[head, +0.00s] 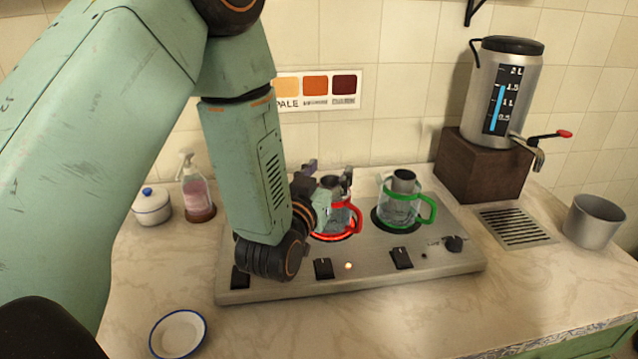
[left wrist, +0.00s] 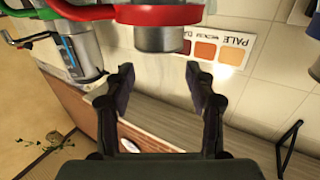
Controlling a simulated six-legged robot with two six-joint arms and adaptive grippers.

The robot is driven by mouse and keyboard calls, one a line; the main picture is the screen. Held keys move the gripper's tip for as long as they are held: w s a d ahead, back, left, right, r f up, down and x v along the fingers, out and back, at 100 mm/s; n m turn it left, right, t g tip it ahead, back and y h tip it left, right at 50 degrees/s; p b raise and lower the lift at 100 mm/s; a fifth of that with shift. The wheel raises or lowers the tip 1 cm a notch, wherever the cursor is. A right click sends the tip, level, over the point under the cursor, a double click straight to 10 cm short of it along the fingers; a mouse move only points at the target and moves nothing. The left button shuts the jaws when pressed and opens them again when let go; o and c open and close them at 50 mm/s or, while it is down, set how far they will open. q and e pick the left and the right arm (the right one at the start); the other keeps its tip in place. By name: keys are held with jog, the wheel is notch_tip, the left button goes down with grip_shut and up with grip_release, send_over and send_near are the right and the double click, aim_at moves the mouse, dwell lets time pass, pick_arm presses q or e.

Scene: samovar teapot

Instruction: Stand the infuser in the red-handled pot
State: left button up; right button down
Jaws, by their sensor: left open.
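The red-handled pot (head: 345,222) is a glass pot on the left burner. A grey cylindrical infuser (head: 330,184) stands upright in its mouth, its top above the rim. In the left wrist view, which is upside down, the infuser (left wrist: 160,40) sticks out past the pot's red rim (left wrist: 115,12). My left gripper (head: 329,174) is open above the pot. In the left wrist view its fingertips (left wrist: 160,73) are spread either side of the infuser's line, just short of its end and seemingly not touching it. My right gripper is not in view.
A green-handled pot (head: 400,212) with another infuser (head: 404,180) stands on the right burner of the stove (head: 440,262).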

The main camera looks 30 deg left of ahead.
pick_arm(q)
jog(key=s, duration=0.4)
jog(key=shift+s+d, duration=0.2)
jog(key=shift+d, duration=0.05)
jog(key=shift+s+f, duration=0.1)
dwell(0.3)
